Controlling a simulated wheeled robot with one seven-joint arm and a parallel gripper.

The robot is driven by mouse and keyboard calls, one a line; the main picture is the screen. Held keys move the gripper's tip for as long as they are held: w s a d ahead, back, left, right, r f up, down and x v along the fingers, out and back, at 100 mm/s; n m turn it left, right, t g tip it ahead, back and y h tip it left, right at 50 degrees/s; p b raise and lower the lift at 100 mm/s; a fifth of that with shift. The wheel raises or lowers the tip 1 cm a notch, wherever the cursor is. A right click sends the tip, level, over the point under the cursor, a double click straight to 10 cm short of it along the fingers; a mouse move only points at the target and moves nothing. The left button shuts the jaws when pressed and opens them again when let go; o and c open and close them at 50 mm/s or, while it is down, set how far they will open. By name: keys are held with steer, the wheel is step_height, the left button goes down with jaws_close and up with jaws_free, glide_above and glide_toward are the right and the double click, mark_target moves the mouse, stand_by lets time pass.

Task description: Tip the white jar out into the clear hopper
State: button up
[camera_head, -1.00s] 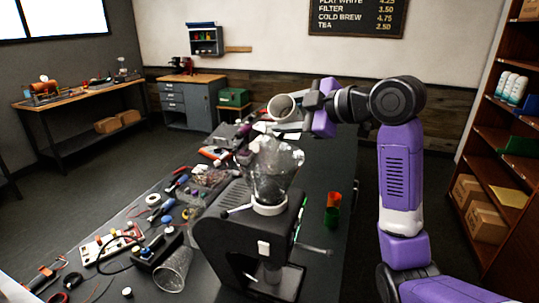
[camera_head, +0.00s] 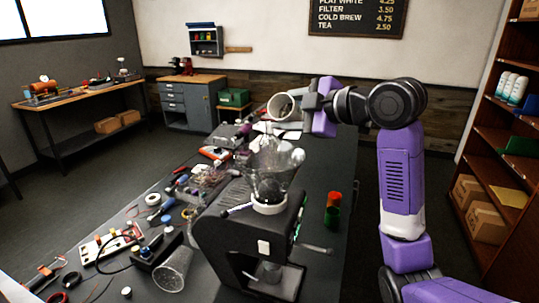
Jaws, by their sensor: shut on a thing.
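The white jar (camera_head: 281,107) is tilted, with its open mouth turned toward the left and the camera. My gripper (camera_head: 305,103) is shut on the jar and holds it from the right, above the bench. The clear hopper (camera_head: 270,180) sits on a white collar on top of the black brewer (camera_head: 235,230). In the picture the jar is just above the hopper's rim, slightly right of its middle. I cannot tell whether the jar is directly over the hopper or behind it. The jar's inside looks grey, and no contents can be made out.
The black bench (camera_head: 325,165) holds loose tools and wires left of the brewer. A clear cup (camera_head: 173,269) lies there. A wooden shelf (camera_head: 490,135) is at far right.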

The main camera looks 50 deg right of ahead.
mark_target(269, 107)
steer(key=shift+f+n+h+b, duration=0.3)
steer(key=shift+n+b, duration=0.1)
steer(key=shift+b, duration=0.45)
steer(key=shift+a+r+n+t+h+b, duration=0.15)
steer(key=shift+r+n+t+h+b, duration=0.2)
steer(key=shift+n+b, duration=0.45)
steer(key=shift+a+f+b, duration=0.15)
steer(key=shift+a+b, duration=0.05)
steer(key=shift+b, duration=0.3)
steer(key=shift+s+a+f+n+t+h+b, duration=0.15)
steer(key=shift+a+n+t+b, duration=0.15)
steer(key=shift+b, duration=0.35)
steer(key=shift+s+a+f+n+t+h+b, duration=0.1)
steer(key=shift+a+f+n+b, duration=0.1)
steer(key=shift+a+b, duration=0.35)
steer(key=shift+a+r+n+t+h+b, duration=0.15)
steer(key=shift+r+n+t+b, duration=0.2)
steer(key=shift+n+b, duration=0.75)
steer(key=shift+a+r+n+t+h+b, duration=0.2)
steer(key=shift+r+n+b, duration=0.25)
steer(key=shift+b, duration=1.1)
steer(key=shift+s+a+r+n+t+b, duration=0.1)
steer(key=shift+a+n+t+b, duration=0.15)
steer(key=shift+n+b, duration=0.55)
steer(key=shift+a+r+n+t+b, duration=0.25)
steer(key=shift+n+b, duration=0.25)
steer(key=shift+b, duration=0.55)
steer(key=shift+s+a+n+t+b, duration=0.15)
steer(key=shift+n+t+b, duration=0.15)
steer(key=shift+n+b, duration=0.5)
